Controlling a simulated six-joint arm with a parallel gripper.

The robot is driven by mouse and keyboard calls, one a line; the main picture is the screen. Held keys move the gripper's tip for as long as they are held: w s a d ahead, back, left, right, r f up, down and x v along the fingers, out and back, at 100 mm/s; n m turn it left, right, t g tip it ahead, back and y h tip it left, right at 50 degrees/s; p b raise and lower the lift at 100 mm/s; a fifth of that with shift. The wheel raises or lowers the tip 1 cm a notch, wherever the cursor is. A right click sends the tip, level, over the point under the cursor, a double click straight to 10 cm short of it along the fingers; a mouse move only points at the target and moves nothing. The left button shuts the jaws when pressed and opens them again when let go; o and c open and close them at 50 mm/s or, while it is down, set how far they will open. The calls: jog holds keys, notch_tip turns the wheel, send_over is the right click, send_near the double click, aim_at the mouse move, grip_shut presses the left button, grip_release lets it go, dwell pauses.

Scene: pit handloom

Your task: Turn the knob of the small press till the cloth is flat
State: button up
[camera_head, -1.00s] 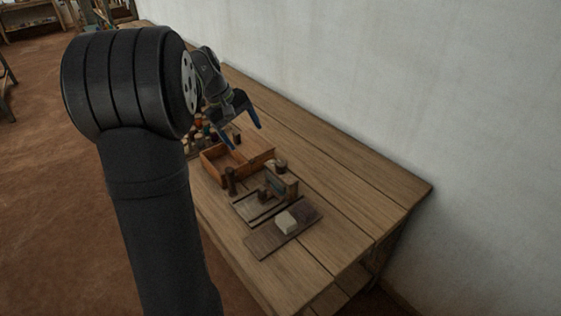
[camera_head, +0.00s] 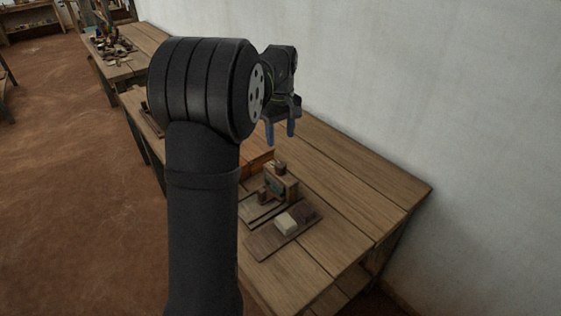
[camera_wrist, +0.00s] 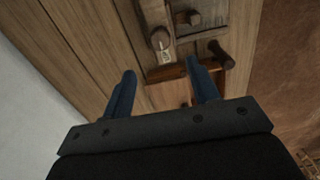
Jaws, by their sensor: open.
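The small press is a wooden block (camera_head: 291,184) with a round brown knob (camera_head: 279,167) on top, standing on the bench. In the wrist view the knob (camera_wrist: 160,38) shows beyond and between my fingertips, apart from them. My gripper (camera_head: 281,132) is open and empty, fingers pointing down, above the bench behind the press. Its two blue fingers also show in the wrist view (camera_wrist: 160,70). I cannot make out the cloth or whether it is flat.
An orange-brown wooden box (camera_head: 258,160) stands beside the press, partly hidden by my arm. A pale block (camera_head: 286,223) lies on a dark board (camera_head: 262,244) in front. The bench (camera_head: 345,190) is clear to the right, up to the white wall (camera_head: 420,90).

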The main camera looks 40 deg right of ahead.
aim_at(281, 163)
notch_tip(281, 163, down, 11)
jog(key=shift+r, duration=0.2)
jog(key=c, duration=1)
